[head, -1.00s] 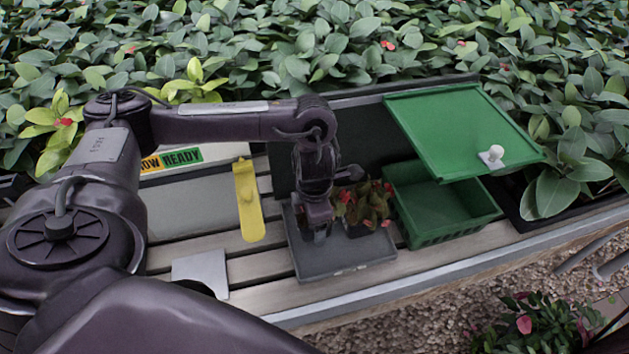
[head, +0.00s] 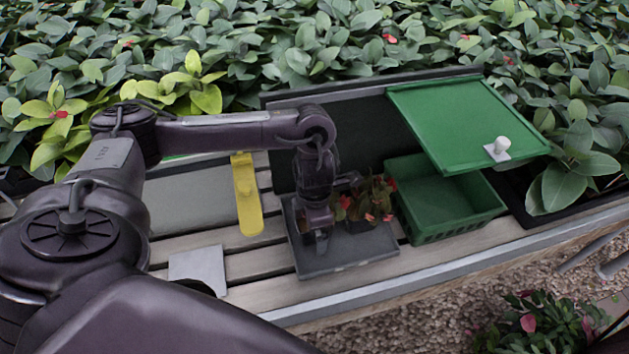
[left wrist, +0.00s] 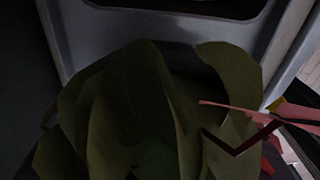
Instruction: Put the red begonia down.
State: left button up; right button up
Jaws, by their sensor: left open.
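The red begonia (head: 367,199), with dark leaves and small red flowers, stands on the dark grey tray (head: 350,256) on the slatted bench. My left gripper (head: 318,242) is open, low over the tray just left of the plant. In the left wrist view the begonia's olive leaves (left wrist: 150,115) fill the middle, close to the camera, with red stems at the right. The pot and the fingertips are hidden there, so I cannot tell whether a finger touches the plant. My right gripper is not in view.
A green crate (head: 447,233) stands right of the tray, partly under a green lid (head: 465,125) with a white knob (head: 502,146). A yellow tool (head: 248,195) and a grey plate (head: 198,267) lie to the left. Dense foliage lines the back.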

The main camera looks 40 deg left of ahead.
pick_arm(q)
jog(key=shift+r, duration=0.15)
notch_tip(320, 180, up, 12)
jog(key=p, duration=0.5)
jog(key=shift+p, duration=0.35)
